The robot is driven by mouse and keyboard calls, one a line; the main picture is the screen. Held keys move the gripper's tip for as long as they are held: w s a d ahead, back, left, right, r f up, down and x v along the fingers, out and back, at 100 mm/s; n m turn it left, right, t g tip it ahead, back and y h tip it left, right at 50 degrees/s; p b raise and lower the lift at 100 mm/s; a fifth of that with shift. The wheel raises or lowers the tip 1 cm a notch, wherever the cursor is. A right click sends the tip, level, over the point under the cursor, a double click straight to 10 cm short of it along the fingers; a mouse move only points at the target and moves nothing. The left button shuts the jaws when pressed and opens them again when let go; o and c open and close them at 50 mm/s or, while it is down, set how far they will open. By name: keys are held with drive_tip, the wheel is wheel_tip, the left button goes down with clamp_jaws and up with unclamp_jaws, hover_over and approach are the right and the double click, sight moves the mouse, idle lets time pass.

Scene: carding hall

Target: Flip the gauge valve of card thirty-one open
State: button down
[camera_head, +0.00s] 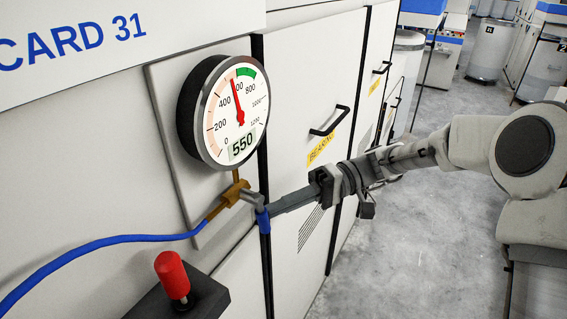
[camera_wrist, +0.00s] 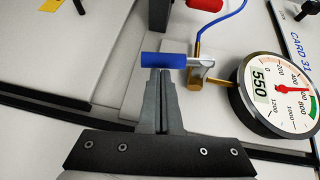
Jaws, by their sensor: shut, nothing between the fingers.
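The gauge valve (camera_head: 233,193) is a small brass fitting under the round gauge (camera_head: 228,112) of card 31. Its metal lever ends in a blue sleeve (camera_head: 262,218), which hangs down to the right of the brass body. The wrist view also shows the blue sleeve (camera_wrist: 164,60) and the valve's metal stem (camera_wrist: 200,72). The gauge needle is near the top and the display reads 550. My gripper (camera_head: 272,210) is shut and empty, its fingertips (camera_wrist: 160,76) right at the blue sleeve. I cannot tell whether they touch it.
A blue hose (camera_head: 110,241) runs from the valve to the lower left. A red knob (camera_head: 172,274) stands on a dark bracket (camera_head: 205,297) below. Cabinet doors with black handles (camera_head: 330,121) lie to the right. The grey floor (camera_head: 425,220) beyond is open.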

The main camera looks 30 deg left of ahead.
drive_tip(key=shift+s+f+m+g+y, duration=0.4)
drive_tip(key=shift+s+m+g+y, duration=0.1)
drive_tip(key=shift+g, duration=0.1)
idle(0.5)
